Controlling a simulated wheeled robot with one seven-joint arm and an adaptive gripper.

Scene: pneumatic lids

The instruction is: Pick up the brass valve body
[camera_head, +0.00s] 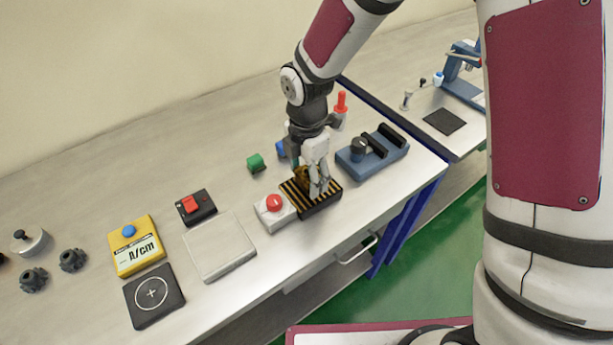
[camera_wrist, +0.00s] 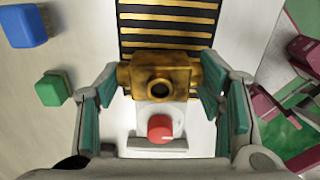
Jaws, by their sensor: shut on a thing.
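The brass valve body (camera_head: 301,175) is partly hidden behind my gripper's fingers in the head view. In the wrist view the brass valve body (camera_wrist: 160,76) lies between the two fingers, with its round opening facing the camera. My gripper (camera_head: 314,186) is shut on it, one finger at each side end. The body is over the black pad with yellow stripes (camera_head: 322,208), which also shows in the wrist view (camera_wrist: 168,22). I cannot tell whether the body touches the pad.
A white box with a red button (camera_head: 273,206) stands left of the striped pad. A blue fixture (camera_head: 372,158) stands to the right. Green (camera_head: 255,163) and blue (camera_head: 281,149) pieces and a red-topped part (camera_head: 341,103) stand behind. The table's front edge is close.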

